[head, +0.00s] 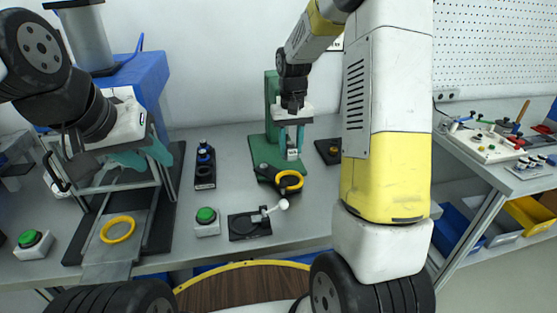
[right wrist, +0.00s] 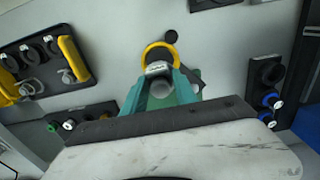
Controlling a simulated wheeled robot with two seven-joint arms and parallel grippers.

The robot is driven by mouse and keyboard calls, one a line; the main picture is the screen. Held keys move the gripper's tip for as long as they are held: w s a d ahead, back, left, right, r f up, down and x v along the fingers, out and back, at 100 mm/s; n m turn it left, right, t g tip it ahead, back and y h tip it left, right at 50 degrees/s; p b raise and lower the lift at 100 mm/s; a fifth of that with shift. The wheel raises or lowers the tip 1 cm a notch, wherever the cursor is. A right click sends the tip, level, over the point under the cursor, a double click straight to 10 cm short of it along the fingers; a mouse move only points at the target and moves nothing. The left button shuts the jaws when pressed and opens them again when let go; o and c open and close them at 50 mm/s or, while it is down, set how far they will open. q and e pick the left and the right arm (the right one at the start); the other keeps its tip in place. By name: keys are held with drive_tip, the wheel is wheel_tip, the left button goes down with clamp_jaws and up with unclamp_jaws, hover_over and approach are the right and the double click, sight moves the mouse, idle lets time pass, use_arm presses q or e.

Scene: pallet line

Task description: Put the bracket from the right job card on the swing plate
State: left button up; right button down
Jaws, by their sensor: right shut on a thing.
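My right gripper (head: 292,148) is shut on a small grey bracket (head: 292,154), held above the front of a green stand (head: 270,148). In the right wrist view the bracket (right wrist: 158,68) sits between the teal fingertips, overlapping the near edge of a yellow ring (right wrist: 160,47). This ring (head: 290,181) lies on a dark plate (head: 266,175), seemingly the swing plate, at the stand's foot. The bracket looks apart from the plate. My left gripper (head: 143,157) is open and empty at the left, above the other fixture. The right job card cannot be made out.
A metal plate with another yellow ring (head: 117,230) lies at the left. Green buttons (head: 206,217) (head: 31,239) and a lever with a white ball (head: 282,204) stand near the front edge. A black rack (head: 204,168) stands between the fixtures. A handled tray (right wrist: 40,68) shows in the wrist view.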

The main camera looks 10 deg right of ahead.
wheel_tip(320, 180, down, 9)
drive_tip(key=shift+f, duration=0.2)
idle(0.3)
drive_tip(key=shift+f, duration=0.1)
drive_tip(key=c, duration=1)
unclamp_jaws()
drive_tip(key=shift+o, duration=0.2)
